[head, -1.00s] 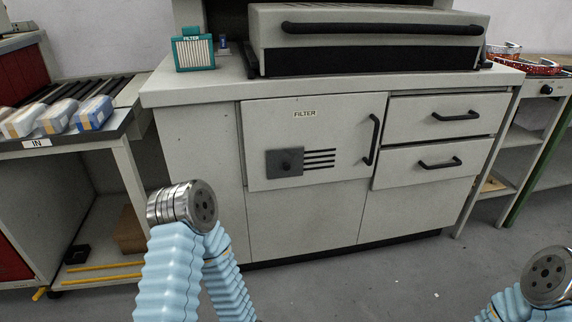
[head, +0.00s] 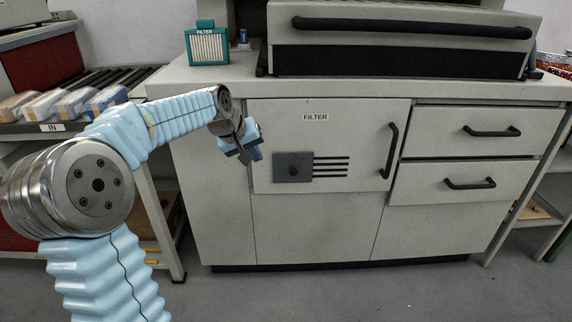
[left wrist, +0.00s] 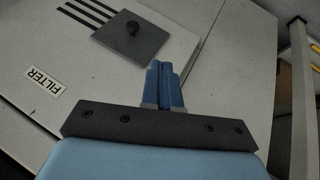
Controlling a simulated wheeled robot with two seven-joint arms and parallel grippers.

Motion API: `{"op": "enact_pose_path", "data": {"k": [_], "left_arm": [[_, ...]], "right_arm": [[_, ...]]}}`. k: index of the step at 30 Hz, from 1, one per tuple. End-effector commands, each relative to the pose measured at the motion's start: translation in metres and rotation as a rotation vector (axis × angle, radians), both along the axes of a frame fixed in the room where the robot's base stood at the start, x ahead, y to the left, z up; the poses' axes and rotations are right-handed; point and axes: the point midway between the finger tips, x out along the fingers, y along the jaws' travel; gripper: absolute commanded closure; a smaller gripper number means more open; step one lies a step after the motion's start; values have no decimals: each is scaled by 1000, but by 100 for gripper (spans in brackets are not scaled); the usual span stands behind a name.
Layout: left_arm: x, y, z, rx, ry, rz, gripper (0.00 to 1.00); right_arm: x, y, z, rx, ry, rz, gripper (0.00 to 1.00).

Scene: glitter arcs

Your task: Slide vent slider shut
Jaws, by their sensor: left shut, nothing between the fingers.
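The vent slider (head: 300,167) is a dark grey square plate with a black round knob, on the FILTER door (head: 352,122). It sits left of several dark horizontal vent slots (head: 331,167), whose visible parts are uncovered. In the left wrist view the slider (left wrist: 146,42) and its slots (left wrist: 92,10) lie beyond my fingertips. My left gripper (head: 258,152) is in front of the cabinet, left of the slider. Its blue fingers (left wrist: 160,66) are shut together and empty, apart from the plate and knob in the picture. My right gripper is out of view.
The door has a black vertical handle (head: 391,150) at its right. Two drawers (head: 480,130) are beside it. A teal filter (head: 208,46) and a large grey machine (head: 400,40) stand on the counter. A roller table (head: 75,125) is at left. The floor in front is clear.

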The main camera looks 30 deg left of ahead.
Motion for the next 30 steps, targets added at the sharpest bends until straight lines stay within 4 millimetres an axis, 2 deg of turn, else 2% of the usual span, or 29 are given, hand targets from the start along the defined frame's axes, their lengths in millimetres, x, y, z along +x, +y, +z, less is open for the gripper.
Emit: {"op": "enact_pose_path", "data": {"k": [5,15,22,30], "left_arm": [[14,-2,-24,-1,5,-1,100],[55,-7,-84,-1,5,-4,100],[77,-29,-86,0,3,-5,100],[83,-35,-87,0,2,-3,100]], "right_arm": [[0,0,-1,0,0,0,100],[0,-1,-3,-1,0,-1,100],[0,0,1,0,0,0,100],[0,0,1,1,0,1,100]]}}
